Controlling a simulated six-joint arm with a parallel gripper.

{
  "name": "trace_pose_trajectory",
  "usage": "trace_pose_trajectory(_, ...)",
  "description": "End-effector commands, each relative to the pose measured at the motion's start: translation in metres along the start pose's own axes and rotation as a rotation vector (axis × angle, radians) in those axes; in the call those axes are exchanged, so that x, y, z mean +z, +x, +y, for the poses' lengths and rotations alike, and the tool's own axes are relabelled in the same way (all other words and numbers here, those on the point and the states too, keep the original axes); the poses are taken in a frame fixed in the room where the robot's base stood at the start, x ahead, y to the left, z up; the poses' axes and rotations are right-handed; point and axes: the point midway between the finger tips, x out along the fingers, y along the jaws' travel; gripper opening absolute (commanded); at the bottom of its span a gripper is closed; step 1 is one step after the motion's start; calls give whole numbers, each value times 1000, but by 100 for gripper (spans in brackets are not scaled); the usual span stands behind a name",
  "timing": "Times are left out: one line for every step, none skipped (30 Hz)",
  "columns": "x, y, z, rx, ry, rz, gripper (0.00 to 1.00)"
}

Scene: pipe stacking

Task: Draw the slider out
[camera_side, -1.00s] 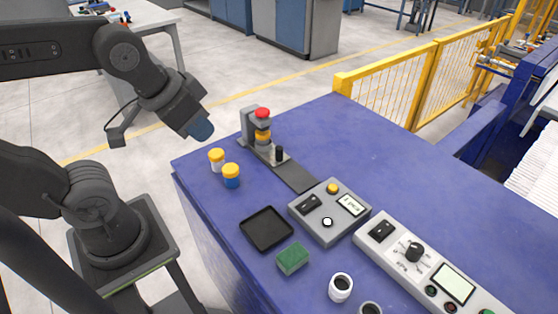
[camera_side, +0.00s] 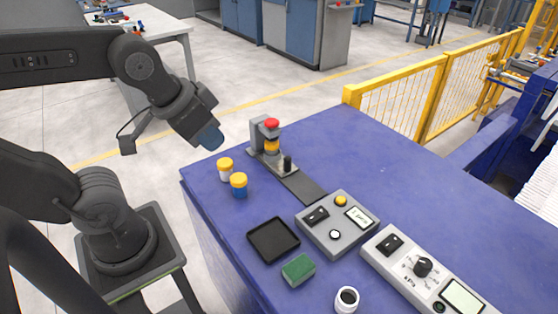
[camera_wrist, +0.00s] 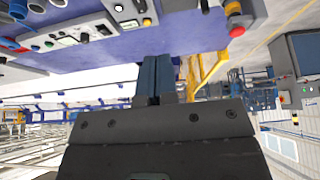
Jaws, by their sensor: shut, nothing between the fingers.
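The slider is a small grey carriage with a black upright knob (camera_side: 287,163), on a dark flat track (camera_side: 304,188). It sits at the track's far end, beside an upright grey fixture (camera_side: 257,134) holding a yellow-banded cylinder with a red cap (camera_side: 271,124). My gripper (camera_side: 209,138) has blue fingertips and hangs in the air left of the fixture, apart from the knob. In the wrist view the two blue fingers (camera_wrist: 155,75) are together with nothing between them. The red cap shows at upper right there (camera_wrist: 237,30).
A black tray (camera_side: 273,240), green block (camera_side: 298,269), white cup (camera_side: 347,299) and grey control boxes (camera_side: 337,226) fill the front. The blue table (camera_side: 375,165) is clear behind.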

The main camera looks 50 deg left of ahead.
Motion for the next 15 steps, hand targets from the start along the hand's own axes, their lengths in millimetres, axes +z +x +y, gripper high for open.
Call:
trace_pose_trajectory(0, 0, 0, 0, 0, 0, 0)
trace_pose_trajectory(0, 0, 0, 0, 0, 0, 0)
trace_pose_trajectory(0, 0, 0, 0, 0, 0, 0)
trace_pose_trajectory(0, 0, 0, 0, 0, 0, 0)
trace_pose_trajectory(0, 0, 0, 0, 0, 0, 3)
trace_pose_trajectory(-1, 0, 0, 0, -1, -1, 7)
trace_pose_trajectory(-2, 0, 0, -1, -4, -3, 10)
trace_pose_trajectory(-4, 1, -1, -2, -8, -7, 12)
trace_pose_trajectory(-8, 2, -2, -4, -17, -16, 16)
trace_pose_trajectory(-13, 3, -3, -7, -26, -24, 19)
trace_pose_trajectory(-18, 5, -4, -9, -37, -35, 22)
trace_pose_trajectory(-27, 8, -6, -13, -54, -51, 26)
trace_pose_trajectory(-34, 11, -8, -17, -70, -66, 29)
trace_pose_trajectory(-42, 14, -11, -21, -88, -82, 32)
trace_pose_trajectory(-54, 20, -15, -27, -112, -104, 35)
